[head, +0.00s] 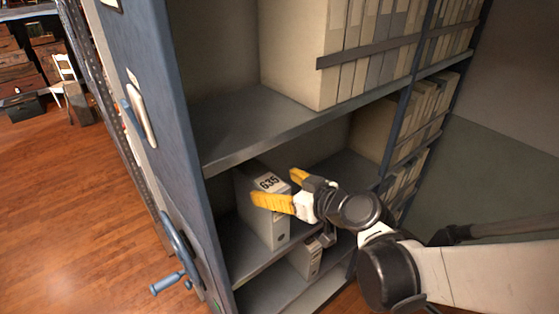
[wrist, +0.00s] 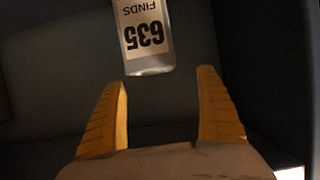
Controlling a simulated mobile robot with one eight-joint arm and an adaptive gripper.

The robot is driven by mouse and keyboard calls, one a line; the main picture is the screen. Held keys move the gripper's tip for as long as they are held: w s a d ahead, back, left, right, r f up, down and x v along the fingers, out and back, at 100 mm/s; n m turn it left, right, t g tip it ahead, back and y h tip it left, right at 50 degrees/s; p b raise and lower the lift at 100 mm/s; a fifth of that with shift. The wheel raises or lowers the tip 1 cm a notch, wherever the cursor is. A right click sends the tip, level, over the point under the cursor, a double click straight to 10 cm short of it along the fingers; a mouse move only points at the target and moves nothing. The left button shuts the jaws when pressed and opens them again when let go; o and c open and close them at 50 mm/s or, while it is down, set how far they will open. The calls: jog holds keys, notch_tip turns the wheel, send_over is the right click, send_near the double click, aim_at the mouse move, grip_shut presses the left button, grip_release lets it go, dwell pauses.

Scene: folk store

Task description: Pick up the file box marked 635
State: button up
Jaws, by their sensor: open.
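The file box marked 635 (head: 263,222) is grey and stands upright on a middle shelf of the blue-framed rack in the head view. Its white label with 635 faces up. In the wrist view the label end of the box (wrist: 149,67) shows upside down at the top, between and beyond my fingertips. My gripper (head: 275,188) has yellow fingers and is open and empty. In the head view its fingers are close to the box's top and partly cover it. In the wrist view my fingers (wrist: 164,82) lie on either side of the box's line, apart from it.
A smaller file box (head: 306,259) stands on the shelf below. Rows of files (head: 375,45) fill the upper shelf, held by a dark bar. The shelf edge (head: 300,131) above is close over my gripper. A blue crank handle (head: 172,262) sticks out at the rack's left end.

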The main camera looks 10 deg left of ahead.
aim_at(262, 177)
jog(key=x, duration=0.2)
jog(key=shift+w+a+f, duration=0.1)
jog(key=shift+a+f, duration=0.15)
jog(key=shift+a, duration=0.1)
jog(key=x, duration=0.3)
jog(key=w+b+x, duration=0.1)
jog(key=x, duration=0.1)
jog(key=shift+w+r, duration=0.15)
jog(key=shift+r, duration=0.05)
jog(key=c, duration=1.5)
